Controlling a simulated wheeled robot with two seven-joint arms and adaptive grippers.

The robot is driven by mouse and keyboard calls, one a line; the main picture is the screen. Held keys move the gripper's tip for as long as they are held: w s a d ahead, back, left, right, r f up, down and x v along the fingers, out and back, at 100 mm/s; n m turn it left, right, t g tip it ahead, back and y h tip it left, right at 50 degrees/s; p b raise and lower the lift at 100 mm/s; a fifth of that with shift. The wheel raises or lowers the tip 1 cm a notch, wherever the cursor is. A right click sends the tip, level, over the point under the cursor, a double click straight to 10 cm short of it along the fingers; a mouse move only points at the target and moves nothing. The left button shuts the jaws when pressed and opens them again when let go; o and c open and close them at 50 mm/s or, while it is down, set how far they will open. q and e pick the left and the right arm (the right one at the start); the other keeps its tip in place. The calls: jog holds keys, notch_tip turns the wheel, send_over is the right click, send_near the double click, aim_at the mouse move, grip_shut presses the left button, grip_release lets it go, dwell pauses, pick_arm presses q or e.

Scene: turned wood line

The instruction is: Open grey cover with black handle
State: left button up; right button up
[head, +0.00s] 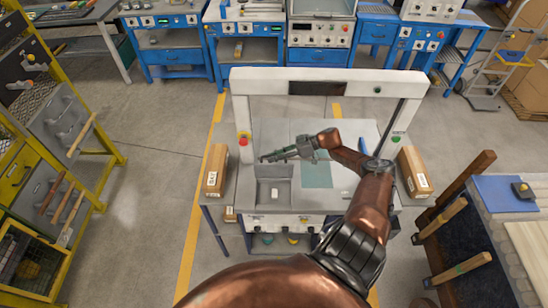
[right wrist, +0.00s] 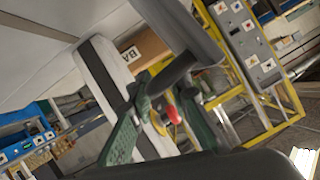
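My right gripper (head: 268,157) reaches over the workstation from the right and points left, just above a small grey box-like unit (head: 273,171) on the worktop. In the right wrist view, its green fingers (right wrist: 165,125) stand apart with a gap between them. A black bar (right wrist: 170,76) on a grey part (right wrist: 182,28) lies just beyond the fingertips; it may be the handle and cover, but I cannot tell for sure. I cannot tell whether the bar touches the fingers. In the head view the gripper hides part of the grey unit. My left gripper is not seen.
A white frame (head: 240,84) arches over the worktop, with a red button (head: 244,138) on its left post. Cardboard boxes stand left (head: 215,170) and right (head: 414,172).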

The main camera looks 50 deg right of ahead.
jog(key=v, duration=1.2)
jog(key=shift+a, duration=0.1)
dwell(0.4)
